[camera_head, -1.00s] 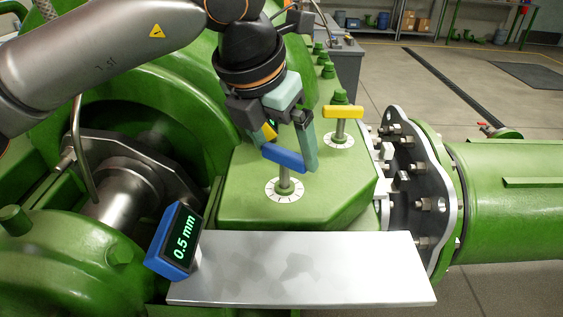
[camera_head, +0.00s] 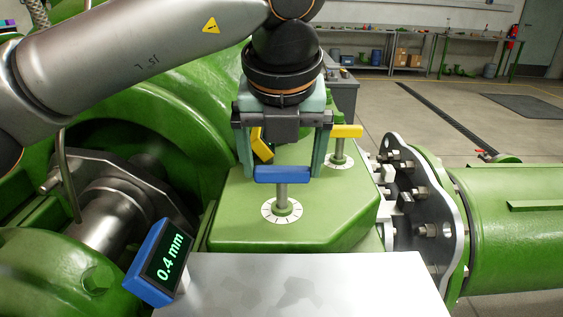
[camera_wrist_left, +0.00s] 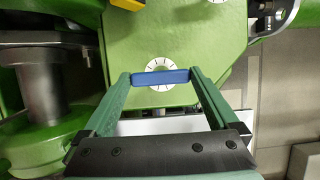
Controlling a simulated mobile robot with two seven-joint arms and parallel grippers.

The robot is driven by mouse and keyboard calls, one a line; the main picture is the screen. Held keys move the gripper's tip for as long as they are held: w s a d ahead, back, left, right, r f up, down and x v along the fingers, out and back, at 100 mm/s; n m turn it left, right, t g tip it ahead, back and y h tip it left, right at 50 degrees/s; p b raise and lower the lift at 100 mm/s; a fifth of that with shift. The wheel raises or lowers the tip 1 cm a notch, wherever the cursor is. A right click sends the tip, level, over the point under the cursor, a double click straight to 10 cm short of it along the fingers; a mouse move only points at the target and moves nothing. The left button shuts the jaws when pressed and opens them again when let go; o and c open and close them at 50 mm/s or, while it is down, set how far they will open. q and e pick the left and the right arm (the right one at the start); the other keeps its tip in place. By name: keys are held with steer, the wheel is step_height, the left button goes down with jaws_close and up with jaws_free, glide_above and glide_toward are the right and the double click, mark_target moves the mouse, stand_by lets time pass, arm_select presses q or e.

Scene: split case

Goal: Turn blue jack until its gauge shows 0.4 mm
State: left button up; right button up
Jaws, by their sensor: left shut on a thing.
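The blue jack's T-handle (camera_head: 283,175) stands upright on a post over a white dial (camera_head: 282,211) on the green casing. My left gripper (camera_head: 282,172) is shut on the blue handle, with one finger at each end of the bar. In the left wrist view the blue bar (camera_wrist_left: 161,77) spans between the two fingertips, above its dial (camera_wrist_left: 160,64). The blue-framed gauge (camera_head: 163,262) at the lower left reads 0.4 mm. My right gripper is not in view.
A yellow jack handle (camera_head: 346,131) stands behind and right of the blue one. A yellow-framed gauge (camera_head: 261,146) is partly hidden behind my left gripper. A bare metal plate (camera_head: 310,285) lies in front. A bolted flange (camera_head: 425,205) is at right.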

arm_select(q)
steer(key=shift+r, duration=0.15)
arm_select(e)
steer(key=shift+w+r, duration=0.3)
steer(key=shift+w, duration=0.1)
arm_select(q)
steer(key=o, duration=1)
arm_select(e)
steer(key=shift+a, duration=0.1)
